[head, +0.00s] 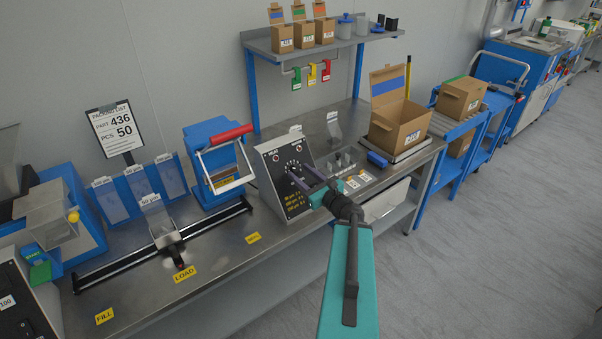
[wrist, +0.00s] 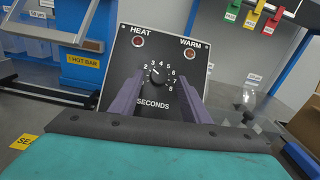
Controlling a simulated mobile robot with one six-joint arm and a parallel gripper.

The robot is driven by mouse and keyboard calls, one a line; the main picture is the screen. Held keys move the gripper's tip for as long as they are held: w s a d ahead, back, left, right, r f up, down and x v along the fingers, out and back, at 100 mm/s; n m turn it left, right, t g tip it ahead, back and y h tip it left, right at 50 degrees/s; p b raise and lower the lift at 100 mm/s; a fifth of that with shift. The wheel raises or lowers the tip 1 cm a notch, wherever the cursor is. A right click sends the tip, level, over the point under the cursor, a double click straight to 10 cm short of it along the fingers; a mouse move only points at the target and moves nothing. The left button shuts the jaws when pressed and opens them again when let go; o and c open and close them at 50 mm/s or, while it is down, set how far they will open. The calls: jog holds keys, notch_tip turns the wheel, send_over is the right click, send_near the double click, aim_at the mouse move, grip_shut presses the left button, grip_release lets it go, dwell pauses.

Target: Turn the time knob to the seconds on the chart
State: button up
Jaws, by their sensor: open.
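The time knob (wrist: 157,77) is a small black dial on the heat sealer's dark panel (wrist: 178,50), with numbers around it and SECONDS below. Its white mark seems to point up and left, near 2 to 3; I cannot read it exactly. My gripper (wrist: 157,92) is open, its two purple fingers pointing at the panel on either side of the knob, with no clear contact. In the head view my gripper (head: 302,180) is in front of the panel and partly hides it. The chart (head: 297,198) is yellow text low on the panel, too small to read surely.
A packing list (head: 115,131) reads part 436, pcs 50. A blue hot bar press (head: 213,160) with a red handle stands left of the panel. A rail with a carriage (head: 165,235) runs in front. An open carton (head: 397,125) stands right, and a shelf (head: 320,42) behind.

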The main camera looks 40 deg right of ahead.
jog(key=shift+s+a+r+p, duration=0.1)
jog(key=shift+s+p, duration=0.15)
jog(key=shift+s, duration=0.25)
jog(key=shift+s+a+r+p, duration=0.1)
jog(key=shift+s+p, duration=0.15)
jog(key=shift+s, duration=0.25)
jog(key=s+a+p, duration=0.1)
jog(key=s+p, duration=0.9)
jog(key=p, duration=0.1)
jog(key=shift+s+a+p, duration=0.25)
jog(key=shift+s+p, duration=0.05)
jog(key=shift+s, duration=0.1)
